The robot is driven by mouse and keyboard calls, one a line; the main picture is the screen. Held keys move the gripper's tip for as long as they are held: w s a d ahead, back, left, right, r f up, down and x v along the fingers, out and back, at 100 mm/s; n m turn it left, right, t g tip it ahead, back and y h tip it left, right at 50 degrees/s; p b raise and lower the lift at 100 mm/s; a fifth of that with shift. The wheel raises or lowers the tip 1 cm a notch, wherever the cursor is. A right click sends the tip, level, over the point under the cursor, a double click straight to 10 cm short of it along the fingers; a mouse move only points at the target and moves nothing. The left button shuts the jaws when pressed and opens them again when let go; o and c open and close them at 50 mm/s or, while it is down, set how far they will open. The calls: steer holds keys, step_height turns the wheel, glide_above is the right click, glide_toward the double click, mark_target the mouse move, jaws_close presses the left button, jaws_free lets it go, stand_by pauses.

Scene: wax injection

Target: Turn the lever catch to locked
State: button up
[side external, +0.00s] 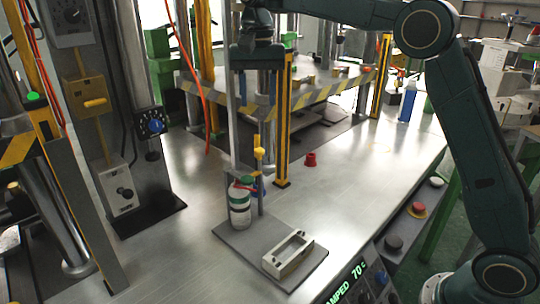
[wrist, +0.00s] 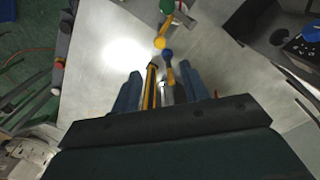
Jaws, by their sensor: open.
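A small upright stand beside the bottle carries a yellow-knobbed lever (side external: 259,153), which looks like the lever catch; its locked or unlocked marking cannot be read. My gripper (side external: 260,72) hangs high above the stand, partly hidden by the posts in the side view. In the wrist view its two blue-grey fingers (wrist: 160,88) are apart, with nothing held between them. The knobs lie ahead of the fingertips, apart from them.
A bottle (side external: 240,207) with a green and red top stands next to the lever. A yellow-black post (side external: 283,125) rises close to my gripper. A pale open box (side external: 289,254) lies on the grey plate (side external: 234,240).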

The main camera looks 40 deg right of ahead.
steer(key=shift+r, duration=0.85)
steer(key=shift+s, duration=0.1)
steer(key=s+d+r+n+t, duration=0.1)
steer(key=s+n+t, duration=0.1)
steer(key=s, duration=0.7)
steer(key=s+d+r+n+t, duration=0.1)
steer(key=s+d+n, duration=0.15)
steer(key=s, duration=0.65)
steer(key=s+f+n+t, duration=0.2)
steer(key=s+f+n, duration=0.2)
steer(key=s+f, duration=0.6)
steer(key=s, duration=0.5)
steer(key=shift+s+d+f+t, duration=0.15)
steer(key=shift+t, duration=0.15)
